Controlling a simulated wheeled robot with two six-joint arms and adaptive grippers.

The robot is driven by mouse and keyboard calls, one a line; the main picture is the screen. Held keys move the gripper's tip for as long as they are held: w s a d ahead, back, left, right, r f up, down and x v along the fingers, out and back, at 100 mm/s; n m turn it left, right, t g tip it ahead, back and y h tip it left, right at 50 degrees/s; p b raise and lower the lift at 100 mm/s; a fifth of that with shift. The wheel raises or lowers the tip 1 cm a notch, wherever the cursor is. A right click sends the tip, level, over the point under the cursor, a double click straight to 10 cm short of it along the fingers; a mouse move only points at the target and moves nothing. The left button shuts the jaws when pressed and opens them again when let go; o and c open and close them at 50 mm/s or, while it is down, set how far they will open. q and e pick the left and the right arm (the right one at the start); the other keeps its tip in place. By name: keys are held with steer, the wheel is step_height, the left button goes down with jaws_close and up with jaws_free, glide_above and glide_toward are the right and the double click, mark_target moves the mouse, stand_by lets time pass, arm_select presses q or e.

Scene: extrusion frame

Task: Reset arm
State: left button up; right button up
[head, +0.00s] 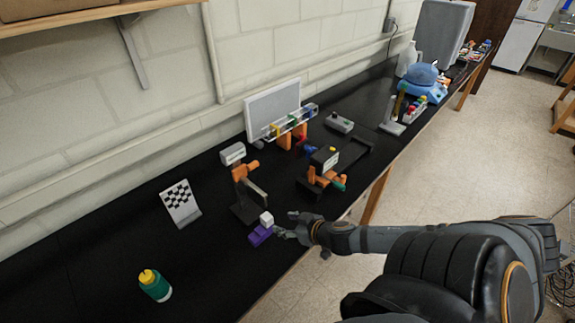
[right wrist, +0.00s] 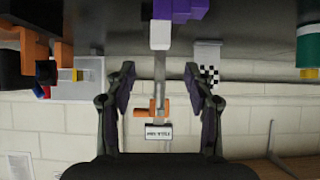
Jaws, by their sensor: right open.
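I cannot tell the exact gap to the block. My left gripper is not in view.
An orange-and-grey stand (head: 246,173) is just behind the block. A checkered board (head: 180,203) and a green bottle with a yellow cap (head: 155,286) are to the left. An orange-and-black fixture (head: 322,172) is behind the gripper. The table's front left is mostly clear.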

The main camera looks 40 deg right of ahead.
steer(key=shift+s, duration=0.1)
stand_by(0.5)
steer(key=s+a+f+g+h, duration=0.1)
steer(key=s+a+g+h, duration=0.1)
steer(key=s+a+g, duration=0.7)
steer(key=s+d+f+b, duration=0.1)
steer(key=s+f+b, duration=0.15)
steer(key=f, duration=0.95)
steer(key=s+d+f+b, duration=0.1)
steer(key=f+b, duration=0.2)
steer(key=f, duration=0.8)
steer(key=s+d+f+b, duration=0.1)
steer(key=f+b, duration=0.2)
steer(key=f, duration=0.9)
steer(key=s+d+f+g+b, duration=0.1)
steer(key=s+f+b, duration=0.3)
steer(key=s+f, duration=1.4)
steer(key=shift+f+m+b, duration=0.3)
steer(key=shift+f+b, duration=0.05)
steer(key=shift+f, duration=0.5)
